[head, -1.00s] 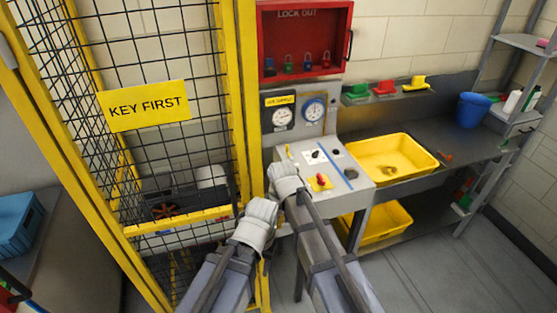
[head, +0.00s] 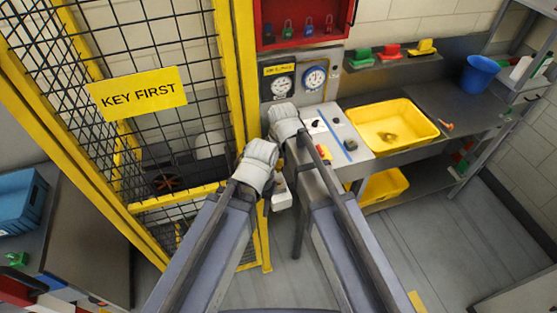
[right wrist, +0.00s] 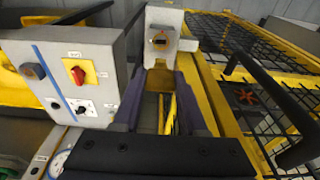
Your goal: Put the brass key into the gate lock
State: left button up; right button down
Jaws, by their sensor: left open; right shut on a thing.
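The gate lock is a pale box (head: 282,192) beside the yellow gate post. In the right wrist view the gate lock (right wrist: 162,38) has a dark slot in its face, straight beyond my fingertips. My right gripper (head: 285,120), the upper one, is shut. Its two dark fingers (right wrist: 160,88) have a brownish, brass-coloured piece (right wrist: 157,80) between them, which looks like the brass key; most of it is hidden. My left gripper (head: 257,168) is open, lower and to the left, close to the lock box. Its fingertips are hidden behind its pale wrist.
The yellow mesh gate (head: 175,150) with a KEY FIRST sign (head: 137,93) stands at left. A control panel (head: 330,135) with knobs is just right of my grippers, and a yellow tray (head: 405,150) lies beyond it. The floor at right is clear.

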aim_at(279, 168)
jog(key=shift+f+b, duration=2.8)
jog(key=shift+f, duration=0.05)
jog(key=shift+f+b, duration=1.75)
jog(key=shift+c, duration=1.8)
grip_release()
notch_tip(279, 168, up, 8)
jog(key=s+p, duration=0.1)
jog(key=p, duration=0.6)
jog(key=shift+d+p, duration=0.2)
jog(key=shift+p, duration=0.2)
jog(key=shift+s+f, duration=0.1)
jog(key=shift+f, duration=0.05)
